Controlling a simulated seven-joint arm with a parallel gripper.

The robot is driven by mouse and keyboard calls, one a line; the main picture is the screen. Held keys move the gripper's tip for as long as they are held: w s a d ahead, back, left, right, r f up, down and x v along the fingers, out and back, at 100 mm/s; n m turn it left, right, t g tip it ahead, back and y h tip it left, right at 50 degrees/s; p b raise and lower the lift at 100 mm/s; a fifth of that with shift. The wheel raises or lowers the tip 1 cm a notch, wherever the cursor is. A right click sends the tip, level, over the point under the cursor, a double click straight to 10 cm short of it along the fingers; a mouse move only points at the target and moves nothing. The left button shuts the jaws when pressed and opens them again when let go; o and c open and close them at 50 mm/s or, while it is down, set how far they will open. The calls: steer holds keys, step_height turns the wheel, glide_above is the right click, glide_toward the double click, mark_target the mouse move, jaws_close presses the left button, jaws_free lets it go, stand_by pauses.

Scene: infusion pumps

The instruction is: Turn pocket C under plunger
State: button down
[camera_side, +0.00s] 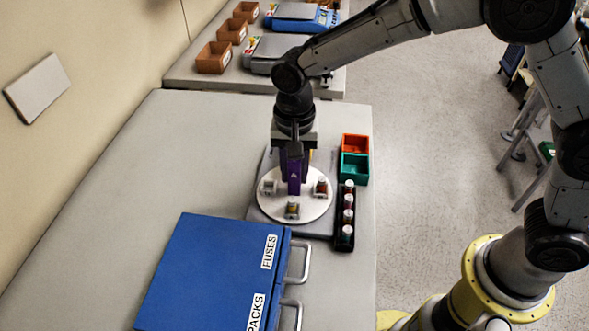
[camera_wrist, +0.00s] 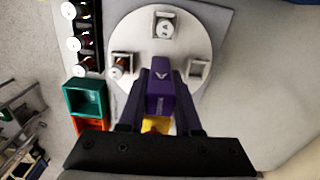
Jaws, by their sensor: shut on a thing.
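A round white turntable (camera_side: 295,213) sits on a grey base plate; it also shows in the wrist view (camera_wrist: 190,30). Small grey pockets stand around its rim: a left one (camera_side: 269,187), a front one (camera_side: 292,210) and a right one (camera_side: 321,187). The front and right pockets hold small vials. Pocket letters are too small to read. A purple block (camera_wrist: 160,95) with a pale mark stands upright near the turntable's middle. My gripper (camera_side: 294,165) points down and is shut on this block. The turntable's far side is hidden behind my gripper. I cannot clearly make out the plunger.
A black rack (camera_side: 344,243) of several capped vials stands right of the turntable, with a green bin (camera_side: 354,168) and an orange bin (camera_side: 355,144) behind it. A blue case (camera_side: 210,270) lies in front. The table's left part is clear.

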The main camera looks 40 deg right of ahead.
steer(key=shift+w+r+m, duration=0.1)
steer(key=shift+r+m, duration=0.15)
steer(key=shift+m, duration=0.15)
stand_by(0.3)
steer(key=c, duration=1.1)
jaws_free()
steer(key=shift+o, duration=1.1)
steer(key=shift+f, duration=0.15)
step_height(320, 180, up, 14)
